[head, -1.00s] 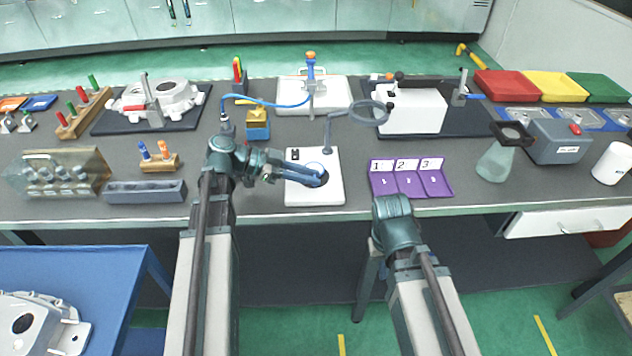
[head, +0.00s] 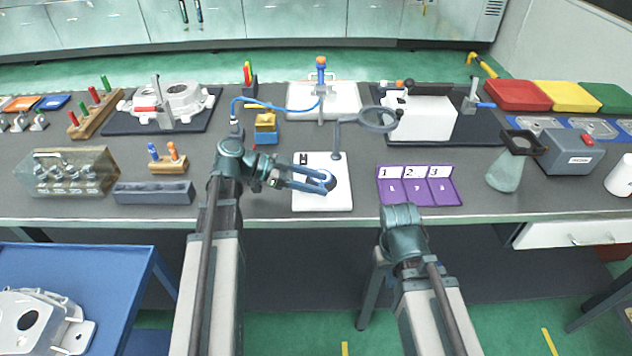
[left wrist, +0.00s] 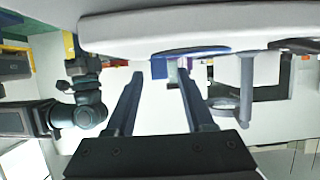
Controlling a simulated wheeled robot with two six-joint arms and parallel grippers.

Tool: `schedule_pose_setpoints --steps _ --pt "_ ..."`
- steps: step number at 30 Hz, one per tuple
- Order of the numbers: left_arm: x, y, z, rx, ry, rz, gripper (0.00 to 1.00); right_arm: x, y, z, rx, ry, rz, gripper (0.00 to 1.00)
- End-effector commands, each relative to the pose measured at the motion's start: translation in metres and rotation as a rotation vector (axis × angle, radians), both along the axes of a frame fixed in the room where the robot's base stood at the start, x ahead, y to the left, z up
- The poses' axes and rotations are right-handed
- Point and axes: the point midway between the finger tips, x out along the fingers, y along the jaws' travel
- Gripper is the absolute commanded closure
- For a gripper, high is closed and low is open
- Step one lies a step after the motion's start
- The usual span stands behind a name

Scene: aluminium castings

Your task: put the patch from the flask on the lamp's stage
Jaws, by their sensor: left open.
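The flask (head: 505,172), a greenish cone, stands at the right; a dark square frame (head: 521,142) shows at its mouth. The lamp has a ring head (head: 378,119) on a post and a white stage (head: 308,202) below. My left gripper (head: 329,182) is open, low over the stage. In the left wrist view its fingertips (left wrist: 160,73) are apart, close to a pale surface with a blue rounded patch-like shape (left wrist: 190,51). A small blue square (left wrist: 160,68) shows between the fingertips; I cannot tell whether either is the patch. My right gripper is not visible.
A purple numbered tray (head: 420,199) lies right of the stage. A blue and yellow block (head: 265,130) stands behind my left forearm. A grey slotted block (head: 153,193) lies to the left. A grey box (head: 570,153) stands beside the flask. Bare bench lies between tray and flask.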

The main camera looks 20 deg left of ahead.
Motion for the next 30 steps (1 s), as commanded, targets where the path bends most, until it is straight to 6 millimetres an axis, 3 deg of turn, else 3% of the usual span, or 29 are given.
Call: schedule_pose_setpoints --steps 18,30 --pt "-0.026 0.096 0.045 0.000 0.000 0.003 0.47 0.000 0.000 0.045 0.000 0.000 -0.001 1.00" --pt "-0.031 0.107 0.047 0.000 0.000 0.000 0.47 0.000 0.000 0.047 0.000 0.000 -0.001 1.00"
